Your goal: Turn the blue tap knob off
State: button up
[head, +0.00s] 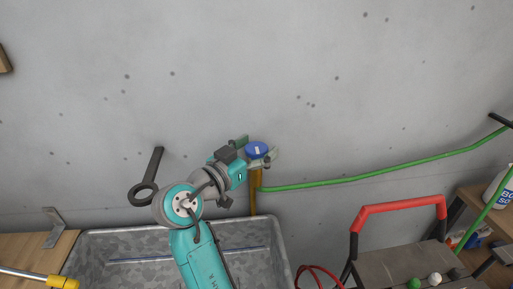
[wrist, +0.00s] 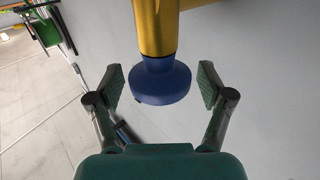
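The blue tap knob (head: 257,149) is a round disc with a white mark on its top face, sitting on a yellow pipe (head: 253,197) by the grey wall. In the wrist view the blue tap knob (wrist: 161,83) hangs from the yellow pipe (wrist: 156,28) between my fingers. My gripper (head: 256,150) is at the knob, with a green-padded finger on either side. In the wrist view my gripper (wrist: 162,86) is open, with a clear gap between each pad and the knob.
A green hose (head: 375,172) runs right from the pipe along the wall. A galvanized trough (head: 270,240) stands below my arm. A dark ring-ended tool (head: 147,180) is against the wall at left. A red-handled item (head: 400,204) stands at right.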

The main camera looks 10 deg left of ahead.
jog(key=v, duration=1.2)
dwell(0.3)
